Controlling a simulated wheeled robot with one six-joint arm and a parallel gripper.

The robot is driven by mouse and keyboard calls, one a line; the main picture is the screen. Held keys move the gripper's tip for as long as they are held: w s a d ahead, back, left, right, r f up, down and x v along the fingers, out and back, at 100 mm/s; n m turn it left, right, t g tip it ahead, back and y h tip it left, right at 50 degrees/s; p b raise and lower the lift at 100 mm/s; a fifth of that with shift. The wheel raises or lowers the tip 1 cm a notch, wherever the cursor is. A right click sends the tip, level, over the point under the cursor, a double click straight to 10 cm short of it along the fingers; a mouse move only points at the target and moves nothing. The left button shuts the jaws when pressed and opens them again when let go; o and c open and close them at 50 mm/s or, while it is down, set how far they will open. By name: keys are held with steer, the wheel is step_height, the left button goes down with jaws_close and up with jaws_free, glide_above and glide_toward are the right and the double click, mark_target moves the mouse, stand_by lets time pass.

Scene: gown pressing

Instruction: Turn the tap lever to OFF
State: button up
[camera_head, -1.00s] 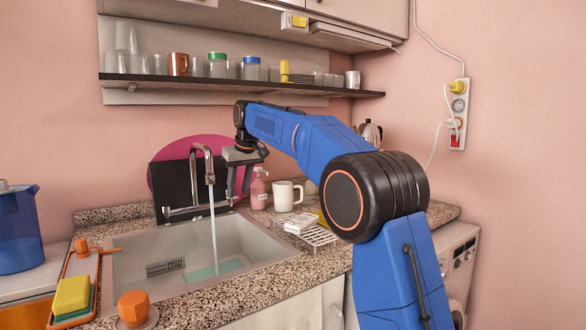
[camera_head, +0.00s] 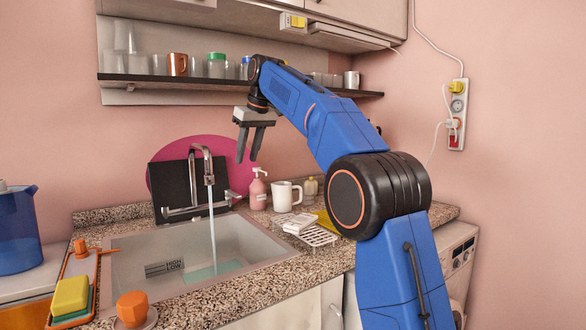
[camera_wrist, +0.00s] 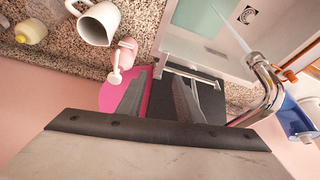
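The chrome tap (camera_head: 208,180) stands behind the sink, in front of a black board. Water (camera_head: 213,235) runs from its spout into the basin. A horizontal chrome bar, apparently with the tap lever (camera_head: 231,196) at its right end, sits low at the tap. My gripper (camera_head: 247,160) hangs above and right of the tap, fingers down, apart from the lever. Its fingers are spread with nothing between them, also in the wrist view (camera_wrist: 160,78).
A pink soap bottle (camera_head: 258,192) and a white mug (camera_head: 285,196) stand right of the tap. A shelf (camera_head: 180,80) with cups is above. The sink (camera_head: 130,262) is in front. An orange tray with a sponge (camera_head: 72,295) lies at the left.

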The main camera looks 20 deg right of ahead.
steer(key=shift+a+v, duration=0.4)
steer(key=shift+v, duration=1.8)
steer(key=s+d+f+n, duration=0.1)
steer(key=s+d, duration=0.3)
steer(key=s, duration=0.5)
steer(key=s+d+f, duration=0.4)
steer(key=s, duration=0.6)
steer(key=shift+d+f+n+g+y, duration=0.25)
steer(key=shift+d+n+g+y, duration=0.05)
steer(key=shift+d+n, duration=0.1)
